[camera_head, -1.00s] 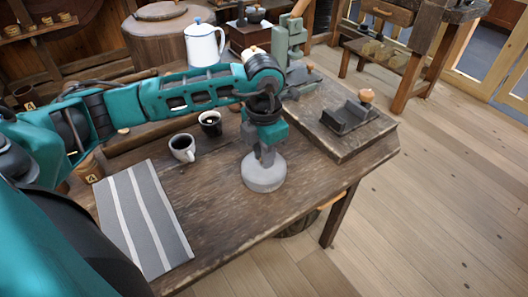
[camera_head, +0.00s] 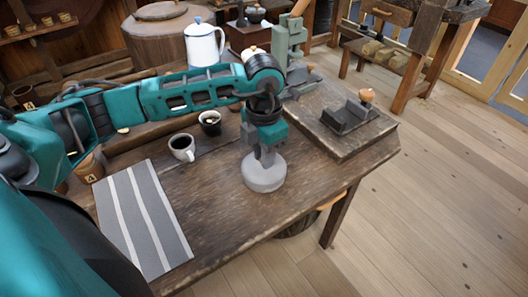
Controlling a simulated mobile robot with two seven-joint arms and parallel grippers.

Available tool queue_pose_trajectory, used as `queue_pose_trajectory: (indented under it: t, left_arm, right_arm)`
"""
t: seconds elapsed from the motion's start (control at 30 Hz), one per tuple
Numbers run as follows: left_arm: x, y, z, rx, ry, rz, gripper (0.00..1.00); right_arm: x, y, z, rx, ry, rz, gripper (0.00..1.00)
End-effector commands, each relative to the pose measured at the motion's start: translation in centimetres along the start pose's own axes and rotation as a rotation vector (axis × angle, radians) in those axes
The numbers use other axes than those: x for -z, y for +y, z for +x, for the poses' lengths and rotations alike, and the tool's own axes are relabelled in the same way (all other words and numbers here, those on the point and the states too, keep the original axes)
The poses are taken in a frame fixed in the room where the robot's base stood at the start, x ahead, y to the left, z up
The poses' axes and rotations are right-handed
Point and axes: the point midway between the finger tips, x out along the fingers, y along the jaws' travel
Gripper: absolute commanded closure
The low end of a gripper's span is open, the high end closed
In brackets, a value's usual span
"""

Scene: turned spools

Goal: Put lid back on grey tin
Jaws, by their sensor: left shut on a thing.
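The grey tin (camera_head: 264,178) stands upright on the wooden table, right of the middle of the tabletop. Its round top lies directly under my left gripper (camera_head: 266,158), which points straight down. The left gripper is shut on the lid at the top of the tin. The fingers hide the middle of the lid, and I cannot make out a seam between lid and tin, so I cannot tell how fully the lid is seated. My right gripper is not in view.
A striped grey mat (camera_head: 143,218) lies at the front left. A wooden board with a dark tool (camera_head: 345,118) is at the right. Bare table surrounds the tin's front.

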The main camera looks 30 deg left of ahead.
Motion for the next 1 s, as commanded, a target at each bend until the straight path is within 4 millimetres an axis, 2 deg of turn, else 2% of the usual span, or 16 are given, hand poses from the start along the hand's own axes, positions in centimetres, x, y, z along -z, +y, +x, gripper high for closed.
queue_pose_trajectory:
  t: [0.97, 1.0]
  left_arm:
    - [0.00, 0.01, 0.13, 0.000, -0.001, 0.000, 1.00]
    - [0.00, 0.01, 0.13, 0.000, -0.001, 0.000, 0.76]
  right_arm:
    - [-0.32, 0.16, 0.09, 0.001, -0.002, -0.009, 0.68]
    - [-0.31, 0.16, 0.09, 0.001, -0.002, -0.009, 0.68]
